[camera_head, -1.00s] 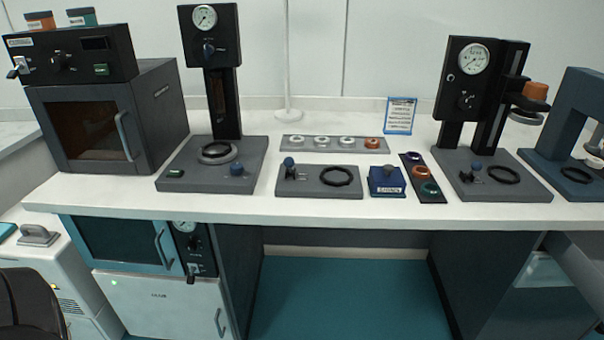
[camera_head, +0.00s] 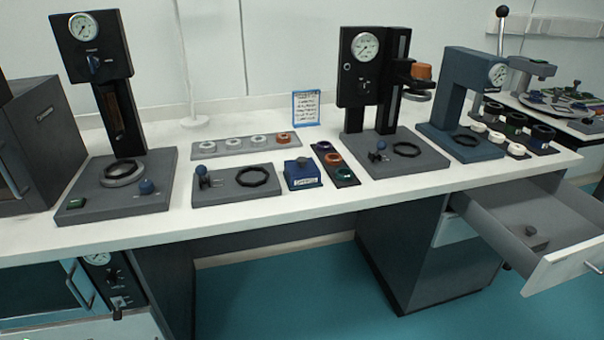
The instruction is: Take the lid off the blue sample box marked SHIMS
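The blue sample box (camera_head: 302,174) sits on the white table near its front edge, at the middle of the head view. Its lid is on and has a small knob (camera_head: 302,161) on top. A white label (camera_head: 306,183) is on its front face; the lettering is too small to read surely. Neither of my grippers shows in this view.
A grey plate with a black ring (camera_head: 238,184) stands left of the box. A dark tray with coloured rings (camera_head: 334,164) stands close on its right. A gauge stand (camera_head: 385,100) is further right. An open drawer (camera_head: 520,215) juts out at the right front.

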